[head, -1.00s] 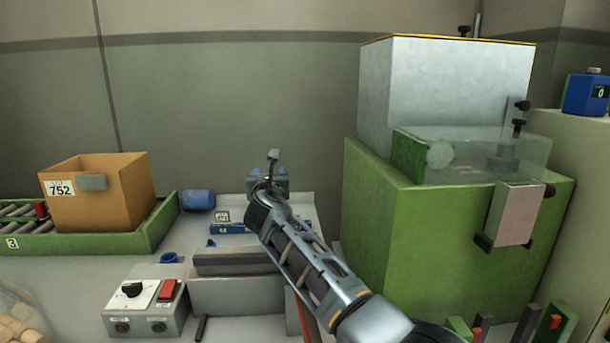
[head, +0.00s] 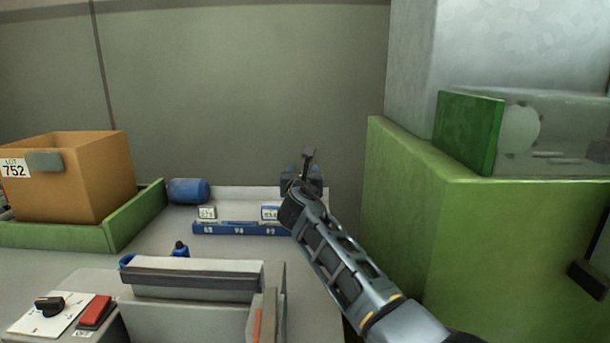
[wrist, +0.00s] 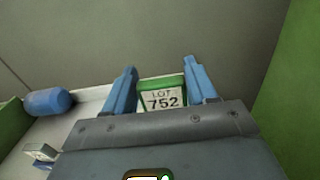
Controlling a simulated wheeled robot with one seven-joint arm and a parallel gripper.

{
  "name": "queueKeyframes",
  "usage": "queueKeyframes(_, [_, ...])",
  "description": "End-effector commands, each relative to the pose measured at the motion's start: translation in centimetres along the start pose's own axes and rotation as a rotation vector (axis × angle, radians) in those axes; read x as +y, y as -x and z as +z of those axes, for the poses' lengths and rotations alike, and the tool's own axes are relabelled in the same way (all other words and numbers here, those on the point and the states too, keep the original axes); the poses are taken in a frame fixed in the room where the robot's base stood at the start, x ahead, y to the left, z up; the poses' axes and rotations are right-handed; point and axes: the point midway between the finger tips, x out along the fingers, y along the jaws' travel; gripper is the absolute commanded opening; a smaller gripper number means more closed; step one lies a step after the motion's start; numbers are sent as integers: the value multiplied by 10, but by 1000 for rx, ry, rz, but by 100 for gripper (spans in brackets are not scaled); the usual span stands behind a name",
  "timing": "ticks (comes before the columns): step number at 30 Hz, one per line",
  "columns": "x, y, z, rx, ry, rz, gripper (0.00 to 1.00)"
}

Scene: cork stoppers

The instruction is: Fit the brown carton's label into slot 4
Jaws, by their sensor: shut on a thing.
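My gripper (head: 302,176) is raised above the right end of the bench, pointing away from me. In the wrist view its two blue fingers are shut on a green-framed tag (wrist: 163,98) reading LOT 752. The brown carton (head: 80,180) stands at the left, with a white label (head: 15,168) reading 752 on its front. A low blue rack (head: 235,229) lies on the bench, left of and below my gripper. Two small white tags stand on it, one at its left (head: 207,212) and one at its right (head: 269,213). Its printed numbers are too small to read surely; my arm hides its right end.
A blue cylinder (head: 188,191) lies behind the rack. The green conveyor edge (head: 135,215) is at left. A grey box-like fixture (head: 190,278) and a switch panel (head: 60,318) stand in front. A big green machine (head: 410,210) stands close on the right.

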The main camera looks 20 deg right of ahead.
Motion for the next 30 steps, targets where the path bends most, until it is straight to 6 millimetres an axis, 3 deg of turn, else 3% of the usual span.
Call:
queueKeyframes(21, [0, 0, -52, 0, -1, 1, 28])
queueKeyframes(30, [0, 0, -62, 0, -1, 1, 28])
